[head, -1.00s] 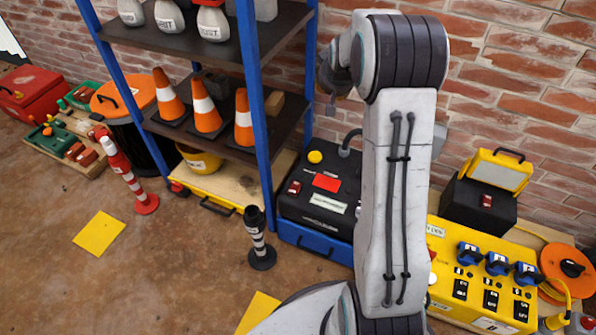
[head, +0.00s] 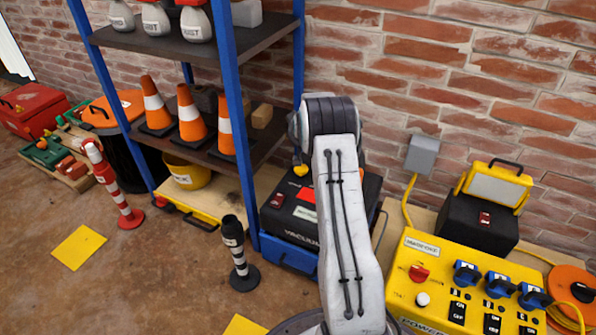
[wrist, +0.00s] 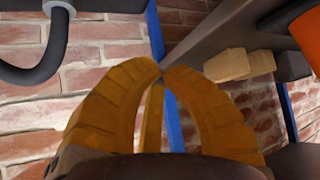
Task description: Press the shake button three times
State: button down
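The black vacuum (head: 288,222) with a blue base stands on the floor behind my arm, which hides its right part. No button is readable as the shake button. In the wrist view, the curved orange fingers of my gripper (wrist: 162,72) meet at their tips with nothing held. Contact with the vacuum cannot be seen.
A blue-framed shelf (head: 235,110) with orange cones stands just left of the vacuum. A yellow power box (head: 425,290) stands to the right, before a black and yellow lamp (head: 485,215). A striped post (head: 238,262) stands in front. A black hose (wrist: 40,65) shows in the wrist view.

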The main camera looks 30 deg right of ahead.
jog(key=shift+f, duration=0.1)
jog(key=b, duration=0.2)
send_over(301, 172)
jog(key=w+d, duration=0.1)
jog(key=w, duration=0.2)
jog(key=f, duration=0.5)
jog(key=shift+s+f, duration=0.25)
jog(key=shift+f, duration=1.55)
jog(key=shift+f, duration=0.25)
jog(key=shift+f, duration=0.2)
jog(key=shift+f, duration=0.95)
dwell(1.4)
jog(key=shift+r, duration=0.15)
jog(key=shift+r+p, duration=0.5)
jog(key=shift+r, duration=0.7)
jog(key=shift+r, duration=0.15)
